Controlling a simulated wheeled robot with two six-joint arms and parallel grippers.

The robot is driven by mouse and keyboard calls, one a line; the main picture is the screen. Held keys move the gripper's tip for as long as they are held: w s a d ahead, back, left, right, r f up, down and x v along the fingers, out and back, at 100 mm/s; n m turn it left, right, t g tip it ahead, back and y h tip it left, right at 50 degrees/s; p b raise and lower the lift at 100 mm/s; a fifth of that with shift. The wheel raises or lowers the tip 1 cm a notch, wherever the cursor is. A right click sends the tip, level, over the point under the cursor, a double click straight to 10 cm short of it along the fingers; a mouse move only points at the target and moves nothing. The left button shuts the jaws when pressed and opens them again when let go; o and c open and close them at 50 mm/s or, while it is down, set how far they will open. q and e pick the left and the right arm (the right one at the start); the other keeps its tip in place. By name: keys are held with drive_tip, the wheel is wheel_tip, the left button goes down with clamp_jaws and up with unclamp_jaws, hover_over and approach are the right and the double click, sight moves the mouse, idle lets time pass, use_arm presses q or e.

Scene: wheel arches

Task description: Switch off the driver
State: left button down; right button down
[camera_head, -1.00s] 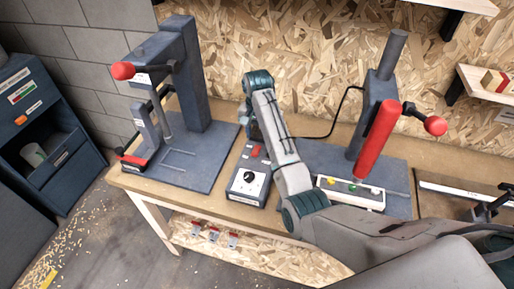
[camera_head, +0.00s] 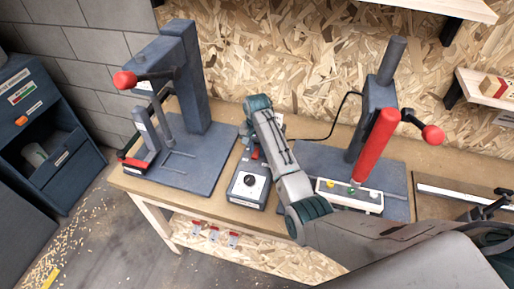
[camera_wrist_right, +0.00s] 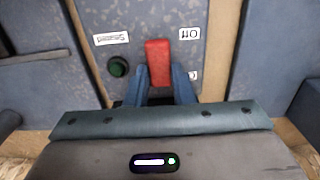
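The driver is a grey control box (camera_head: 249,186) on the workbench, with a black dial on a white plate and a red switch (camera_head: 255,154). In the right wrist view the red switch (camera_wrist_right: 158,52) stands up from the box face (camera_wrist_right: 195,62), with an "Off" label to its right. My right gripper (camera_wrist_right: 159,76) is right at it, one blue finger on each side of its lower part. The fingers are apart; whether they press on the switch is unclear. In the head view my right wrist partly hides the switch. My left gripper is not in view.
A grey press (camera_head: 187,75) with a red knob stands left of the box. Another stand (camera_head: 375,95) with a red cylinder and a button panel (camera_head: 349,196) stands right. A black cable (camera_head: 340,115) runs behind. A round green-black part (camera_wrist_right: 118,66) sits beside the switch.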

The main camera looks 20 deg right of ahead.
drive_tip(key=shift+s+a+t+h, duration=0.2)
drive_tip(key=shift+t+h, duration=0.1)
drive_tip(key=shift+t, duration=0.1)
drive_tip(key=shift+s+a+t+h, duration=0.1)
drive_tip(key=shift+s+t+h, duration=0.1)
drive_tip(key=shift+t+h, duration=0.45)
drive_tip(key=shift+t, duration=0.45)
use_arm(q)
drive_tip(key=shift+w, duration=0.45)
use_arm(e)
drive_tip(key=shift+r, duration=0.1)
drive_tip(key=c, duration=1.2)
unclamp_jaws()
drive_tip(key=shift+c, duration=0.2)
drive_tip(key=shift+r, duration=0.1)
